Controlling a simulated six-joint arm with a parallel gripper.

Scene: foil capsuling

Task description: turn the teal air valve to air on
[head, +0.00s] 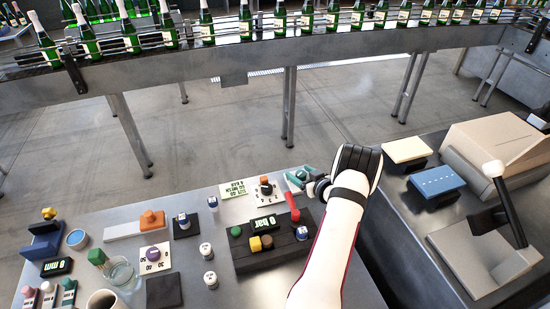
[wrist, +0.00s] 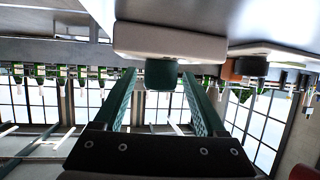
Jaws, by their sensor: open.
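The teal air valve (head: 294,180) sits on a light base at the back edge of the bench, partly hidden by my gripper (head: 309,182). In the wrist view its teal knob (wrist: 161,74) juts from a white base (wrist: 170,42). My gripper (wrist: 158,82) is open, with one teal finger on each side of the knob. Gaps show between the knob and both fingers, and nothing is held. The valve's markings cannot be read in either view.
An orange-and-black knob on a white plate (head: 266,195) stands close left of the valve; its orange part shows in the wrist view (wrist: 251,66). A black block with a red lever (head: 292,205) is in front. A bottle conveyor (head: 330,54) runs behind, beyond open floor.

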